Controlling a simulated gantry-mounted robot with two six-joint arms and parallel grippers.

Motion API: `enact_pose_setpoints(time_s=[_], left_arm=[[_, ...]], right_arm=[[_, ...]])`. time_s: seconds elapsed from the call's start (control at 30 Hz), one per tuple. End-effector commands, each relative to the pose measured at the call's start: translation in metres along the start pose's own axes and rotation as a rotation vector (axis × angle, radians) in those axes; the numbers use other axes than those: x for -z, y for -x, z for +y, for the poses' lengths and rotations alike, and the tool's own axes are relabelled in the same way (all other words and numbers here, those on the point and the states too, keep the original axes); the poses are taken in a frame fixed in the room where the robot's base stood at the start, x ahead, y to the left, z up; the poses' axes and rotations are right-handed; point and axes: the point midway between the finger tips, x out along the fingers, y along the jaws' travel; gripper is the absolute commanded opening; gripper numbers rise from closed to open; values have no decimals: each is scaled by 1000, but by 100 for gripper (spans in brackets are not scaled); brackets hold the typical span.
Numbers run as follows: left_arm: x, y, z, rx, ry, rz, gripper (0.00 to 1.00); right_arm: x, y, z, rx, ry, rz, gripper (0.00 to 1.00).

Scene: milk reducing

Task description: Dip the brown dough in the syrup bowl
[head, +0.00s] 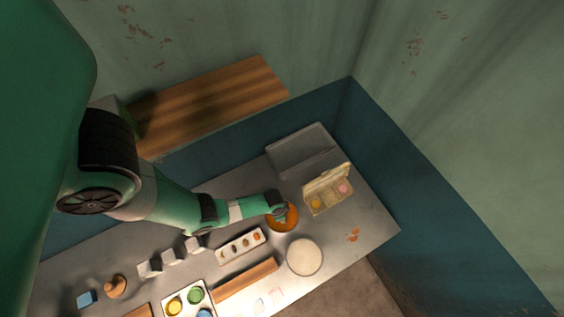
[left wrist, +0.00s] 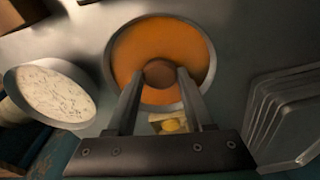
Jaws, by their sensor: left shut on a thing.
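The syrup bowl (head: 283,224) is a round bowl of orange liquid on the metal table. It fills the upper middle of the left wrist view (left wrist: 200,48). My left gripper (head: 278,212) is over this bowl. In the left wrist view my left gripper (left wrist: 160,82) is shut on the brown dough (left wrist: 159,72), a round brown ball. The dough shows against the orange syrup; whether it touches the liquid I cannot tell. In the head view the dough is hidden by the gripper. My right gripper is in neither view.
A round white bowl (head: 305,257) stands near the syrup bowl. An open carton (head: 327,191) with yellow and pink balls and a grey tray (head: 300,150) stand beyond.

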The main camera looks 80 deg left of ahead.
Motion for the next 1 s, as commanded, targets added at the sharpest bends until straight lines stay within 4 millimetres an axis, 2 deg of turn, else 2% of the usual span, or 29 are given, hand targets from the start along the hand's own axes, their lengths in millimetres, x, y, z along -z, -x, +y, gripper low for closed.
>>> enact_pose_setpoints(time_s=[0.03, 0.3, 1.0], left_arm=[[-1, -10, 0, 0, 0, 0, 0], [-3, -28, 0, 0, -2, 0, 0], [-3, -31, 0, 0, -2, 0, 0]], right_arm=[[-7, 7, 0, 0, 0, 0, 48], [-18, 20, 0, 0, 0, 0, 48], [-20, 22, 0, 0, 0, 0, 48]])
